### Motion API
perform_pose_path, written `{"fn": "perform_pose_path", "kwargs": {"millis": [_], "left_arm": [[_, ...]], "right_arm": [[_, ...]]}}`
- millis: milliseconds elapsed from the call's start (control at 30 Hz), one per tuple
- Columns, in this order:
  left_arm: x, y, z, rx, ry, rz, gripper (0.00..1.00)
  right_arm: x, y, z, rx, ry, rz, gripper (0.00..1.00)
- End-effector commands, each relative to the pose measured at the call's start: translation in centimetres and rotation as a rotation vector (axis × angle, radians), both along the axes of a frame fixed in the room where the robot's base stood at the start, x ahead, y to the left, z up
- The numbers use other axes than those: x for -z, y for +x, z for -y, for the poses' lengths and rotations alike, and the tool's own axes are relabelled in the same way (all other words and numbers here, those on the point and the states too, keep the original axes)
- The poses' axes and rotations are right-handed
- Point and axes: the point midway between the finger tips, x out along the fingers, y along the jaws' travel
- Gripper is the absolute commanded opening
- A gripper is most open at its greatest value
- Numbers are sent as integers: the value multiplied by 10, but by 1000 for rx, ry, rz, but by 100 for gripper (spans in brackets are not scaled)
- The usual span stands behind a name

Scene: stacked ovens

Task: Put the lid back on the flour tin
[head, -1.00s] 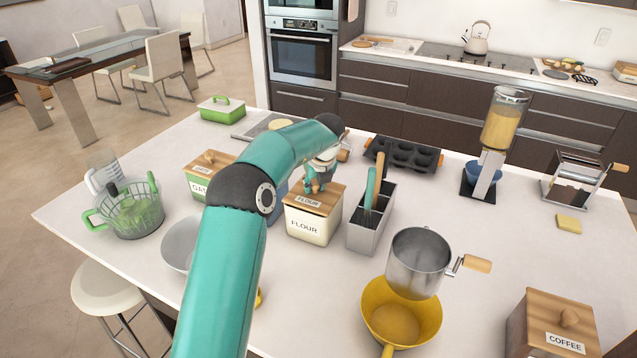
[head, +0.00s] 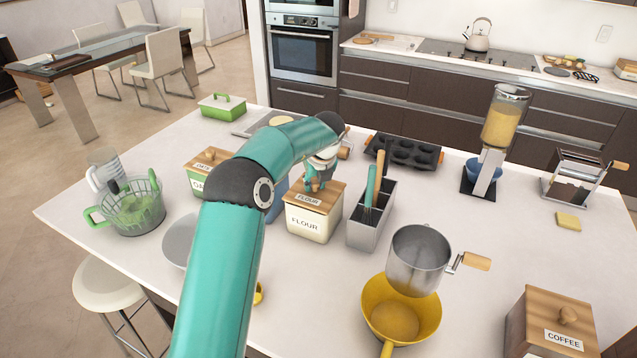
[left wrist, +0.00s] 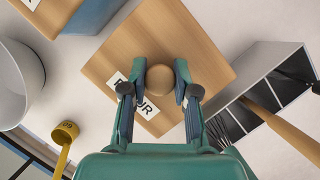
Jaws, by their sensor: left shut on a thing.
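The cream flour tin (head: 306,226) stands upright on the white island, left of the grey utensil holder. Its square wooden lid (head: 332,194) with a FLOUR label lies over the top, looking level and lined up with the tin. My left gripper (head: 318,184) reaches down onto the lid. In the left wrist view its fingers (left wrist: 160,82) are shut on the round knob (left wrist: 159,76) of the lid (left wrist: 165,30). The tin's body is hidden under the lid there. I cannot tell whether the lid is fully seated. My right gripper is not in view.
The grey utensil holder (head: 366,235) stands close right of the tin. A yellow pan (head: 378,315) and metal sifter (head: 420,262) are in front right.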

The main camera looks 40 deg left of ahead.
Motion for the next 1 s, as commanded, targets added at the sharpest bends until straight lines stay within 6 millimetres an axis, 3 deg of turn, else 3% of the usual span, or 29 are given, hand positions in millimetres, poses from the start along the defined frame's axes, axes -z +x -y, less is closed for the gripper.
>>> {"fn": "perform_pose_path", "kwargs": {"millis": [1000], "left_arm": [[0, 0, 1, 0, 0, 0, 0]], "right_arm": [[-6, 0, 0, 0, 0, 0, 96]]}}
